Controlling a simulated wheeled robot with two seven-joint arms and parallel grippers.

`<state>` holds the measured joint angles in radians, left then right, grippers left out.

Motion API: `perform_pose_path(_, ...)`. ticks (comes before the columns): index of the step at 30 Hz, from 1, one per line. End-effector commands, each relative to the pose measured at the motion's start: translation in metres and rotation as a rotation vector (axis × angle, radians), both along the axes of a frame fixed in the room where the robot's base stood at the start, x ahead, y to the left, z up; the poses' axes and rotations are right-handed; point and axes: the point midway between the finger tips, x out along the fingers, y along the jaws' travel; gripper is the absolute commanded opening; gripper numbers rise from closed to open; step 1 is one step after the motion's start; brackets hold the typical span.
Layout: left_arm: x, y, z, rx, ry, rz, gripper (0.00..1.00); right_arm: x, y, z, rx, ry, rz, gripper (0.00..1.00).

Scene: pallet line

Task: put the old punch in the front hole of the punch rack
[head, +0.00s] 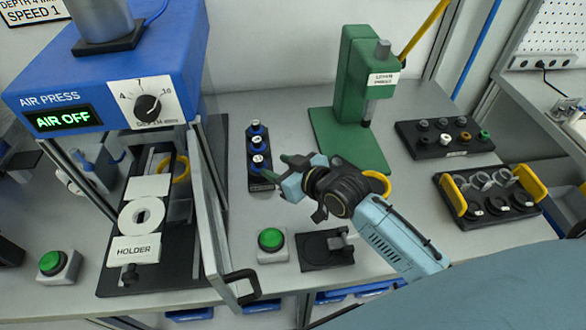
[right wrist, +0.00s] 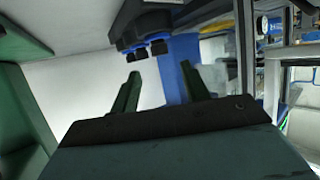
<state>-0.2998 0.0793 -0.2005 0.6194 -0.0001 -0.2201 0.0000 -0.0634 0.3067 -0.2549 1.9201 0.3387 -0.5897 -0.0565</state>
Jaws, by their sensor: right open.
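The punch rack (head: 262,186) is a narrow black block in the middle of the bench in the head view. I cannot tell which one is the old punch. My left gripper is out of view.
The blue air press (head: 110,80), reading AIR OFF, stands left with its guard door swung open. A green lever press (head: 355,100) stands behind right. A black tray of small parts (head: 445,140) and a yellow-handled tray (head: 490,195) lie right. A green button (head: 271,240) is in front.

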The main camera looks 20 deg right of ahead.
Motion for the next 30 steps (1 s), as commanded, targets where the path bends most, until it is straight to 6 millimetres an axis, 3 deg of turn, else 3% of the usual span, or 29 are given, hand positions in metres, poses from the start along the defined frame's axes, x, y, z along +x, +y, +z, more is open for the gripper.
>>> perform_pose_path(3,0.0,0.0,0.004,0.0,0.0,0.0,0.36,-0.021,-0.008,0.009,-0.002,0.002,0.002,0.46)
perform_pose_path(10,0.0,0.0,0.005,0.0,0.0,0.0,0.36,-0.043,-0.017,0.018,-0.002,0.002,0.0,0.46)
perform_pose_path(30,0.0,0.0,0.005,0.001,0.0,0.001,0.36,-0.045,-0.018,0.02,-0.001,0.001,0.0,0.46)
